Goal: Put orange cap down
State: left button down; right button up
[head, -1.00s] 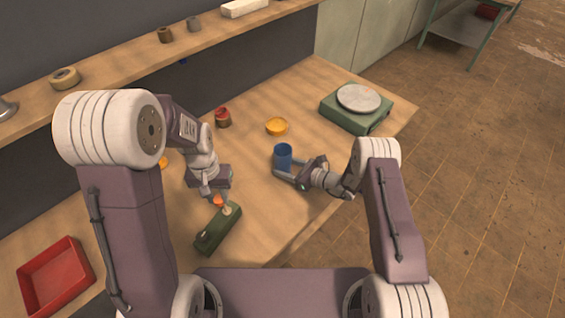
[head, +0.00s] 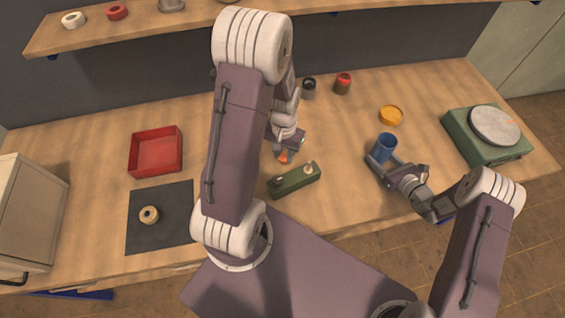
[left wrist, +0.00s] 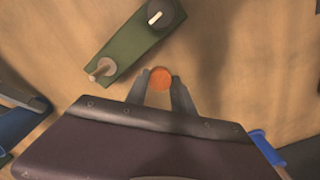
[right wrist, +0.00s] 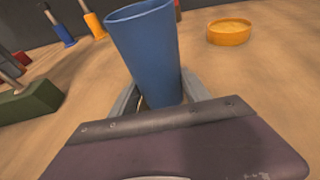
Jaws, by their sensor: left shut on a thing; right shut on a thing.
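The orange cap (head: 284,157) is small and round. In the left wrist view the orange cap (left wrist: 161,78) sits between the fingertips of my left gripper (left wrist: 160,84), which is shut on it. In the head view my left gripper (head: 284,152) is just behind a green block; I cannot tell whether the cap touches the table. My right gripper (head: 382,163) is shut on a blue cup (head: 386,147), which stands upright in the right wrist view (right wrist: 147,50).
A yellow dish (head: 391,115) and a green scale (head: 487,150) are at right. A red tray (head: 156,172), a dark mat (head: 143,232) and a tape roll (head: 149,214) are at left.

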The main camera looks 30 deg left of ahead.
aim_at(283, 169)
pick_arm(q)
notch_tip(283, 169, down, 2)
jog(key=shift+f, duration=2.05)
jog(key=shift+f, duration=0.1)
jog(key=c, duration=1.4)
grip_release()
jog(key=shift+o, duration=0.2)
